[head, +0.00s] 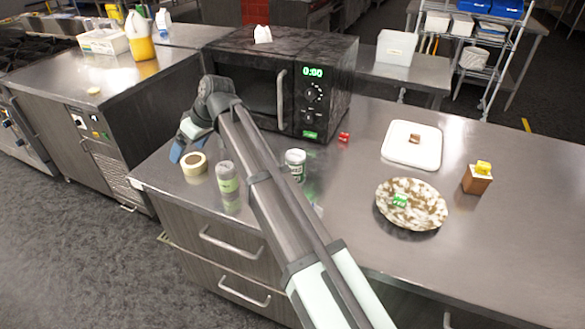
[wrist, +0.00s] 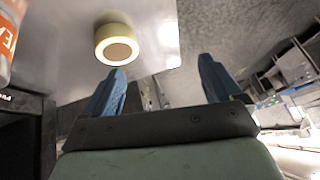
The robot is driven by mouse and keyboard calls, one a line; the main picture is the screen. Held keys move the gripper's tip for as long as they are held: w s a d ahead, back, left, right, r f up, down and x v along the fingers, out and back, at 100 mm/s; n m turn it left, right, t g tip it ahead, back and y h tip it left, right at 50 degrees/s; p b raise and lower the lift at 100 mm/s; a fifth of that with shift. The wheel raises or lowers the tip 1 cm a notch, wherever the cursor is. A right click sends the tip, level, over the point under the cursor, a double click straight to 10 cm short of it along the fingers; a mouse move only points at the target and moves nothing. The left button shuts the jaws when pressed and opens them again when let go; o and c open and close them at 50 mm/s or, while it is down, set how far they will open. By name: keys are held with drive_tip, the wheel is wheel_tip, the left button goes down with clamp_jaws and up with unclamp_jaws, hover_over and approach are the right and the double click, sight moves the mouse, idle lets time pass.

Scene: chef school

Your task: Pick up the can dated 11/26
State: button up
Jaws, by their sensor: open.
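A tall grey-and-green can (head: 228,178) stands on the steel counter left of my arm. No date can be read on either. My gripper (head: 181,149) is at the counter's left end, its blue fingers spread with nothing between them. In the wrist view my open gripper (wrist: 163,78) points near a pale-yellow round roll (wrist: 116,43).
The yellow roll (head: 194,163) lies beside the grey-green can. A black microwave (head: 250,87) stands behind. To the right are a white board (head: 425,158), a speckled plate (head: 427,220), a small red item (head: 344,137) and a brown block (head: 476,184). The far right counter is clear.

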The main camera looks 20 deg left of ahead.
drive_tip(key=w+d+r+t+h, duration=0.1)
drive_tip(key=w+d+r, duration=0.1)
drive_tip(key=w+d, duration=0.4)
drive_tip(key=w+d+r+h, duration=0.1)
drive_tip(key=w+d, duration=0.3)
drive_tip(key=d, duration=0.4)
drive_tip(key=h, duration=0.3)
approach(296, 155)
drive_tip(key=shift+t+y, duration=0.3)
drive_tip(key=shift+t, duration=0.1)
drive_tip(key=f, duration=0.7)
drive_tip(key=shift+a, duration=0.2)
drive_tip(key=shift+s+a+f, duration=0.1)
drive_tip(key=shift+a+f, duration=0.05)
drive_tip(key=shift+f, duration=0.55)
drive_tip(key=shift+s+a+f, duration=0.1)
drive_tip(key=shift+a+f, duration=0.05)
drive_tip(key=shift+f, duration=0.55)
drive_tip(key=shift+s+a+f, duration=0.1)
drive_tip(key=shift+a+f, duration=0.05)
drive_tip(key=shift+f, duration=1)
drive_tip(key=c, duration=1.3)
